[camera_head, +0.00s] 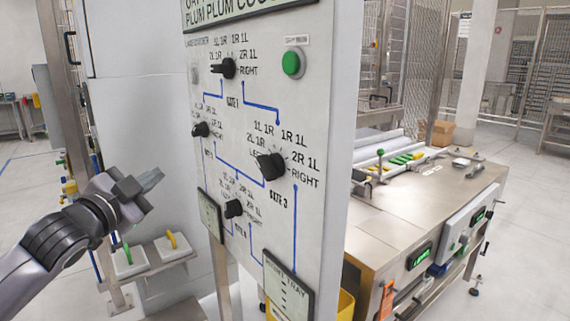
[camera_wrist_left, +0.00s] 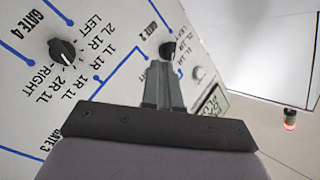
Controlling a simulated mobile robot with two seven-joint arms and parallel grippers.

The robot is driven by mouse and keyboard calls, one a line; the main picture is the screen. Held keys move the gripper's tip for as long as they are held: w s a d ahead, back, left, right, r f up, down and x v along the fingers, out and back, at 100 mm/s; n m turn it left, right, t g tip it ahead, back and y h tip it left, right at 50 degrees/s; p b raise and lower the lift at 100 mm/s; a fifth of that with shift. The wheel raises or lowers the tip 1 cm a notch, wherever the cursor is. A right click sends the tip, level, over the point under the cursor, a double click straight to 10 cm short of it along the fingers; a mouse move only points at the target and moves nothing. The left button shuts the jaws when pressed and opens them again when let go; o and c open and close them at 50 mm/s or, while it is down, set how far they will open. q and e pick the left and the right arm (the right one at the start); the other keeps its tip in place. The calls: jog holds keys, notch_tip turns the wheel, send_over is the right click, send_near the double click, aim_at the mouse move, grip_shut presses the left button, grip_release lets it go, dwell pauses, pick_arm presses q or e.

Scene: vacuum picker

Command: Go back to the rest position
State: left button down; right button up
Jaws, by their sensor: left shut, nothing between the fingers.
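My left gripper (camera_head: 150,180) is in the head view at the left, shut and empty, in front of the left side of the control panel (camera_head: 318,100) and apart from it. In the left wrist view its closed fingers (camera_wrist_left: 163,92) point toward the panel. The panel is white with black rotary knobs, blue lines and gate labels. One knob (camera_head: 271,166) is at the panel's right, and another (camera_head: 233,208) is lower down. In the left wrist view a knob (camera_wrist_left: 62,51) shows at the upper left. My right gripper is in neither view.
A green button (camera_head: 293,63) is at the panel's upper right. A metal workbench (camera_head: 410,205) with instruments stands right of the panel. A low shelf (camera_head: 150,268) with white blocks is below my left arm. Open floor (camera_head: 525,230) lies at the far right.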

pick_arm(q)
jog(key=s+d+f+n+g, duration=0.15)
jog(key=s+f, duration=0.25)
jog(key=f, duration=0.5)
jog(key=s+d+f+n+g, duration=0.15)
jog(key=s+f, duration=0.25)
jog(key=f, duration=0.6)
jog(key=s+d+f+n+g, duration=0.1)
jog(key=s+d+f+n, duration=0.15)
jog(key=f, duration=0.65)
jog(key=s+f+n+g+y, duration=0.1)
jog(key=s+f+n, duration=0.1)
jog(key=s+f, duration=0.6)
jog(key=s+f+n+g+y, duration=0.1)
jog(key=s+f+n+g, duration=0.1)
jog(key=s+f, duration=0.5)
jog(key=s, duration=0.6)
jog(key=shift+a+f+y, duration=0.3)
jog(key=shift+a+f, duration=0.1)
jog(key=shift+n, duration=0.25)
